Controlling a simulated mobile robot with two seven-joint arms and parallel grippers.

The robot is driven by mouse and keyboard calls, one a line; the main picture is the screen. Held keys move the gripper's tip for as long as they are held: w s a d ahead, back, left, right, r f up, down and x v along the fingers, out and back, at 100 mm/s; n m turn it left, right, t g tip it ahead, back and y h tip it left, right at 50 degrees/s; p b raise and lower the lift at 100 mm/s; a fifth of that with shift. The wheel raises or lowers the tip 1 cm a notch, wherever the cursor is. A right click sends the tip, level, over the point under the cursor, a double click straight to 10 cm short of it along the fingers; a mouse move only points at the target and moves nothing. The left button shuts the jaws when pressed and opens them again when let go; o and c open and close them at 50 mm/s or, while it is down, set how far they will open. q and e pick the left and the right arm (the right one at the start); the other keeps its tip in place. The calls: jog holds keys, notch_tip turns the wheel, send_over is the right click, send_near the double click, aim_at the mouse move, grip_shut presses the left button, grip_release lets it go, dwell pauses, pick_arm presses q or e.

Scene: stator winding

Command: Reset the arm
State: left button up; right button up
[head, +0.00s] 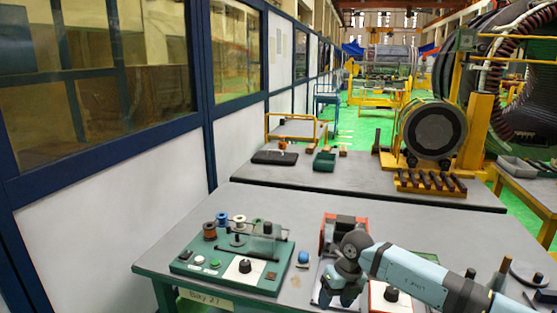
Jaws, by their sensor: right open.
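My right arm (415,275) comes in from the lower right over the front table. My right gripper (338,291) points down at the table's front, open, with nothing visible between its fingers. It is in front of a red and dark device (328,238), which the arm partly hides. I cannot tell whether the gripper touches anything. My left gripper is not in view.
A green winding unit (222,262) with spools and a black knob stands left of the gripper on the grey front table (290,205). A blue ball (303,257) lies between them. Behind, a second table (345,180) carries a drum (432,130) and dark bars.

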jog(key=s+a+f+g+y+p, duration=0.1)
jog(key=s+a+f+y, duration=0.1)
jog(key=s+a+y, duration=0.35)
jog(key=s+a+r+m+t+y+p, duration=0.45)
jog(key=s+a+r+m+y, duration=0.25)
jog(key=s+a+m+y, duration=0.25)
jog(key=s+d+f+m+t+h+p, duration=0.25)
jog(key=d+m+t+h, duration=0.55)
jog(key=m+t, duration=0.7)
pick_arm(q)
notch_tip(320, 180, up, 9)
jog(key=p, duration=0.2)
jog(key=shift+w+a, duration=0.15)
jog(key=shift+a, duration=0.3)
pick_arm(e)
jog(key=s+d+f+m+g+h, duration=0.3)
jog(key=s+d+f+m, duration=0.1)
jog(key=s+d+m, duration=0.2)
jog(key=s+d+f+m+g+h, duration=0.3)
jog(key=s+d+f+m, duration=0.2)
jog(key=s, duration=0.4)
jog(key=shift+s+d+f+m+g+h, duration=0.15)
jog(key=shift+d+f+m+g+h, duration=0.25)
jog(key=shift+d, duration=0.3)
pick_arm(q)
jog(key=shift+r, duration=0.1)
pick_arm(e)
jog(key=shift+r, duration=0.1)
